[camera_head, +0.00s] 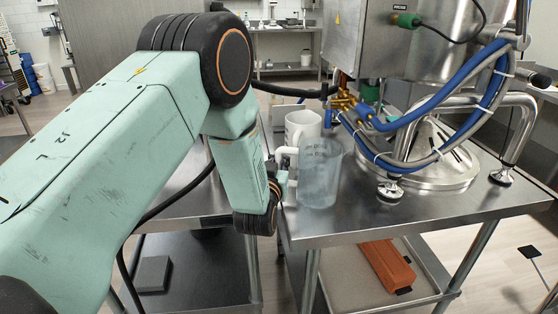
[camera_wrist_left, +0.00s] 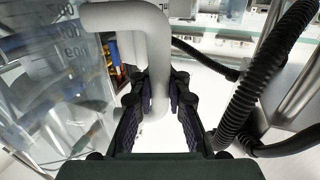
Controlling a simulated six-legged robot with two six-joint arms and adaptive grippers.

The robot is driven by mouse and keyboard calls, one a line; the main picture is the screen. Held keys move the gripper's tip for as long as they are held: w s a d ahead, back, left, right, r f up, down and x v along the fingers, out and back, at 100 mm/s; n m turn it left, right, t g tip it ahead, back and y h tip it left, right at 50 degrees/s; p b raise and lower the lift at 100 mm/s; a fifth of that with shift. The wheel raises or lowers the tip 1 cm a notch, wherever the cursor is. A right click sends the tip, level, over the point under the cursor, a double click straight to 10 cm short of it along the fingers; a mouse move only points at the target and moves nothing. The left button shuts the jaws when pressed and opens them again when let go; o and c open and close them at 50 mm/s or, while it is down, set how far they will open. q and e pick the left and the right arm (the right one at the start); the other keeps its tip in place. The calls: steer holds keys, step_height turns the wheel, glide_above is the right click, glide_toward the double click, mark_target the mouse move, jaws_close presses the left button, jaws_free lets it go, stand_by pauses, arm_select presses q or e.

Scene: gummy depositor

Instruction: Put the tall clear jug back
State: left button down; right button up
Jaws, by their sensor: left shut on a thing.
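The tall clear jug (camera_head: 320,175) is upright at the front left corner of the right steel table (camera_head: 420,212). I cannot tell whether its base touches the top. Its pale handle (camera_head: 284,158) points left. My left gripper (camera_head: 283,181) is at this handle, at the jug's left side. In the left wrist view the handle (camera_wrist_left: 152,58) runs down between the two fingers of my gripper (camera_wrist_left: 158,108), which is shut on it. The clear wall of the jug (camera_wrist_left: 58,92), with printed marks, fills the left of that view. My right gripper is not in view.
A white jug (camera_head: 302,122) stands just behind the clear one. The steel depositor with blue hoses (camera_head: 440,105) and a conical base (camera_head: 430,160) stands close on the right. An orange-brown block (camera_head: 386,266) lies on the lower shelf. Another steel table (camera_head: 188,200) is at left.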

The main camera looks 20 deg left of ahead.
arm_select(q)
steer(key=shift+w+f, duration=0.15)
steer(key=shift+f, duration=0.15)
steer(key=shift+f+b, duration=0.3)
steer(key=shift+b, duration=0.1)
steer(key=c, duration=1.2)
jaws_free()
steer(key=shift+s, duration=0.2)
steer(key=v, duration=1.1)
steer(key=shift+s+d+f, duration=0.1)
steer(key=shift+s+d, duration=0.05)
steer(key=shift+s, duration=0.2)
